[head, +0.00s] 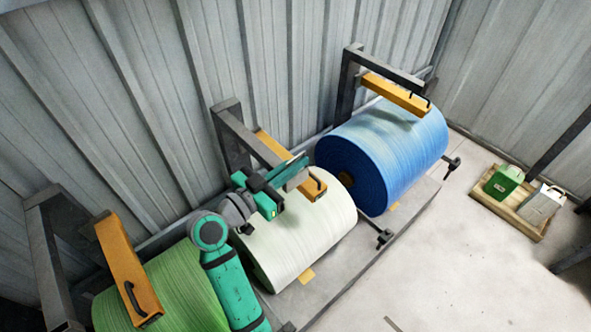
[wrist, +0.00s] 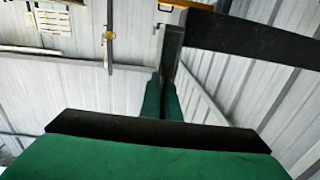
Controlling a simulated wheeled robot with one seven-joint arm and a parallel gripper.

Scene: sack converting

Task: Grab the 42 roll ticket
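I cannot make out a number on any ticket.
A green roll (head: 165,285) sits at lower left under its own yellow bar (head: 127,270). Open floor lies in front. The wrist view shows wall papers (wrist: 48,18).

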